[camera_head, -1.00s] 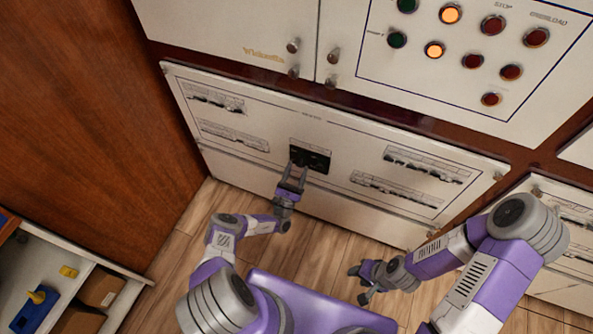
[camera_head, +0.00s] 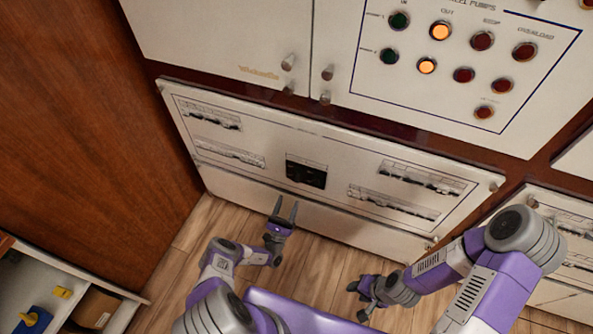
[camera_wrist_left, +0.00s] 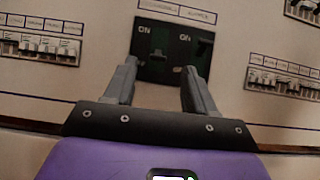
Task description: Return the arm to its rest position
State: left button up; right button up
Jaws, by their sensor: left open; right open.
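My left gripper (camera_head: 284,211) is open and empty, in front of the lower breaker panel and below its black switch block (camera_head: 306,174). In the left wrist view the gripper's two fingers (camera_wrist_left: 158,85) stand apart, with the black switch block (camera_wrist_left: 172,50) showing between and beyond them. The block carries two switches with "ON" lettering above them. My right gripper (camera_head: 362,298) is open and empty, low over the wooden floor at the right.
The breaker panel (camera_head: 255,135) has several breaker rows. Above is a panel with lit and dark buttons (camera_head: 440,32). A brown wooden side (camera_head: 75,130) stands at the left. A shelf (camera_head: 40,275) with boxes is at the lower left. Floor (camera_head: 310,262) is clear between the arms.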

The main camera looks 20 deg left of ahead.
pick_arm(q)
jog(key=s+d+r+m+g+h+p, duration=0.1)
jog(key=d+r+m+g+h, duration=0.2)
jog(key=d+m+g+h, duration=0.45)
jog(key=s+d+r+m+g+h+p, duration=0.1)
jog(key=d+r+m+g+h+p, duration=0.1)
jog(key=d+m+g+h, duration=0.55)
jog(key=s+d+m+g+h+p, duration=0.1)
jog(key=s+d+m+g, duration=0.4)
jog(key=s+d+g, duration=0.35)
jog(key=s+a+m+g+y+p, duration=0.4)
jog(key=s+m+y, duration=0.3)
jog(key=s, duration=0.4)
jog(key=a+r+m+t+y+p, duration=0.1)
jog(key=a+r+m+t+y, duration=0.2)
jog(key=r, duration=0.6)
jog(key=s+a+m+y, duration=0.1)
jog(key=a+m+y, duration=0.1)
jog(key=a+m, duration=0.1)
jog(key=shift+a+y, duration=0.3)
jog(key=shift+a, duration=0.3)
